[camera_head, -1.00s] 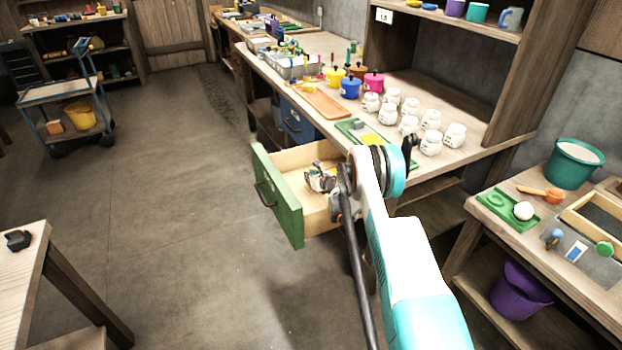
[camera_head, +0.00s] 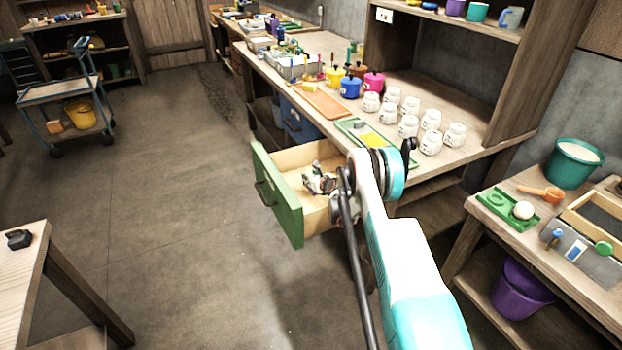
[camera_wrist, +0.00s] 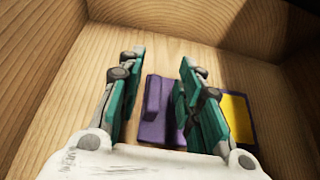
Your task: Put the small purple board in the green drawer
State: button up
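The green drawer (camera_head: 283,208) is pulled out below the workbench, its wooden inside open. My gripper (camera_head: 318,183) is down inside it. In the wrist view, the small purple board (camera_wrist: 152,131) lies on the drawer's wooden floor, with a yellow face (camera_wrist: 237,115) at its right. A raised purple block on the board stands between the two teal fingers of my gripper (camera_wrist: 162,95). The fingers are spread, with visible gaps beside the block. The right finger hides part of the board. In the head view my gripper and arm hide the board.
Wooden drawer walls (camera_wrist: 225,52) rise close around my gripper. The workbench (camera_head: 455,165) above holds several white jars (camera_head: 408,126) and a green board (camera_head: 350,128) with a yellow part near its front edge. The floor left of the drawer is clear.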

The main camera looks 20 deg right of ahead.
jog(key=shift+r, duration=0.15)
jog(key=p+v, duration=0.3)
jog(key=v, duration=0.9)
jog(key=shift+r+p, duration=0.35)
jog(key=shift+r, duration=0.15)
dwell(0.5)
